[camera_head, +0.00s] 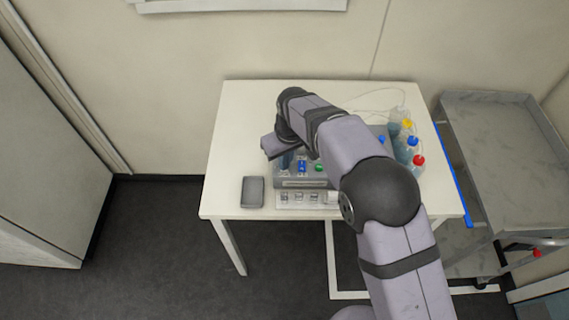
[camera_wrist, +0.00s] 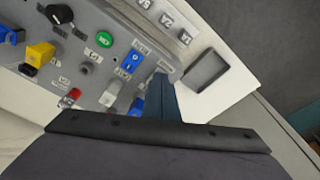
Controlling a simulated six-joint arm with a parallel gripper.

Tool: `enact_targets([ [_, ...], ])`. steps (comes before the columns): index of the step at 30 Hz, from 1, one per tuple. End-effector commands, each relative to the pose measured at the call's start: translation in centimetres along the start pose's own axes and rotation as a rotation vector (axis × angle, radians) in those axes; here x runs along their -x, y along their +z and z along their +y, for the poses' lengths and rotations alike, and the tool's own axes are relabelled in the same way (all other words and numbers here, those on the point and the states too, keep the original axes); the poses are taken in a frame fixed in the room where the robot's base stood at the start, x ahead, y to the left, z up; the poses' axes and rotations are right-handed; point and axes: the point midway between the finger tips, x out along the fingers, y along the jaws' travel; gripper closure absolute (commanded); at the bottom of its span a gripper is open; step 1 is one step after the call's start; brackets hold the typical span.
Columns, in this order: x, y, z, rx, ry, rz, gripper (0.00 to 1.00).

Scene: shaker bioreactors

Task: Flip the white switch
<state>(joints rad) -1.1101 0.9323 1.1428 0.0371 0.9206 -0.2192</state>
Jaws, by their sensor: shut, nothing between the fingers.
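A grey control panel (camera_wrist: 95,20) fills the upper left of the wrist view. It also shows on the table in the head view (camera_head: 301,183), partly hidden by my arm. A small white part (camera_wrist: 110,94), which may be the white switch, stands on the panel; I cannot tell its position. A blue part (camera_wrist: 137,105) sits just right of it, beside my fingers. My gripper (camera_wrist: 163,84) is shut and empty, its blue-grey fingers over the panel's edge, right of the white part. In the head view my gripper (camera_head: 286,160) is over the panel's left end.
A green button (camera_wrist: 104,39), black knob (camera_wrist: 59,14), yellow part (camera_wrist: 40,52) and red part (camera_wrist: 70,98) crowd the panel. A grey tray (camera_head: 253,192) lies on the white table (camera_head: 232,150). Bottles with coloured caps (camera_head: 408,145) stand right; a grey cart (camera_head: 500,130) is beyond.

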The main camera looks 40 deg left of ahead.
Motion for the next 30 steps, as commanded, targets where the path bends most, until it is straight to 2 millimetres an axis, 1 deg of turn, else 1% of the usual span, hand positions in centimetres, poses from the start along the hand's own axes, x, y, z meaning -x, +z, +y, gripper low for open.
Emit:
enact_targets([
  [24, 5.9, -0.9, 0.0, 0.0, 0.0, 0.001, 1.0],
  [30, 6.8, -1.1, 0.0, 0.0, 0.0, 0.001, 1.0],
])
